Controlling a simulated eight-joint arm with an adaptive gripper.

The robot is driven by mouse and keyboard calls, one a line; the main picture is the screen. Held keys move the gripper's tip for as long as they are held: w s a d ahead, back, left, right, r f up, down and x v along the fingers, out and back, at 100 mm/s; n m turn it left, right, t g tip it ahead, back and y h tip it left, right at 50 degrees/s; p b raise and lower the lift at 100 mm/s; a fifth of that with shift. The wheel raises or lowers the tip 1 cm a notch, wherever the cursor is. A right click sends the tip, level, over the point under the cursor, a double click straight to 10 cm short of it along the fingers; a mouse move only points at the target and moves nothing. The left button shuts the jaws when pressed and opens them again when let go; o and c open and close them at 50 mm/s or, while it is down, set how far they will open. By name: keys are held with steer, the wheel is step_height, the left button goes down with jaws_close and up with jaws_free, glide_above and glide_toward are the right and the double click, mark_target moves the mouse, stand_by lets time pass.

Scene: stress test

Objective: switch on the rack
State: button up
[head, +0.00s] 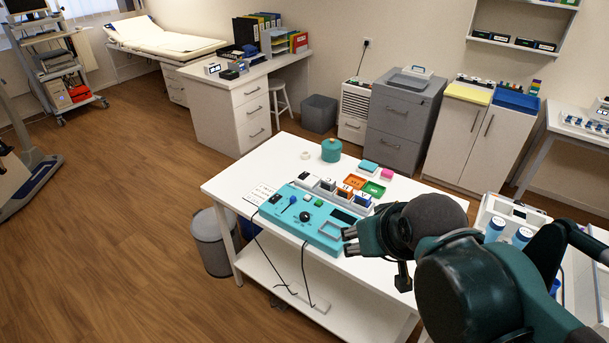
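A teal panel (273,213) lies on the white table (240,180). It carries a blue lever (289,203), a round black knob (304,217) and small dark and green parts. Along its back edge stands a row of small pale holders with dark-topped pieces (327,186); I cannot tell for sure whether this is the rack. No lit indicator can be made out on it. My gripper (350,242) is over the panel's right end, its two dark fingers apart with nothing seen between them. My arm hides part of the table's right side.
Orange (355,181) and green (374,189) trays, a teal jar (331,150) and a white tape roll (305,155) are behind the panel. Cables hang to a power strip (300,298) on the lower shelf. An equipment cart (62,85) stands far left.

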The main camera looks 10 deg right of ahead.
steer(key=shift+w+r, duration=0.1)
steer(key=shift+r, duration=0.05)
steer(key=c, duration=1.1)
steer(key=shift+w+r, duration=0.15)
jaws_close()
steer(key=w+a+r+m+g+p, duration=0.1)
steer(key=w+r+m+g+p, duration=0.3)
steer(key=w, duration=1)
steer(key=w+a+r+m+p, duration=0.15)
steer(key=w+r, duration=0.45)
steer(key=w, duration=0.8)
steer(key=w+f+m+g+p, duration=0.1)
steer(key=w+f+p, duration=0.1)
steer(key=w+f, duration=0.3)
steer(key=w+a+f+m+g+p, duration=0.1)
steer(key=w+f, duration=0.4)
steer(key=w, duration=0.7)
steer(key=w+f+m+g+y+p, duration=0.1)
steer(key=w+f+p, duration=0.3)
steer(key=w, duration=0.4)
steer(key=shift+w+a+f+g, duration=0.2)
steer(key=shift+a+f+g, duration=0.1)
steer(key=shift+f+g, duration=0.4)
steer(key=shift+m, duration=0.25)
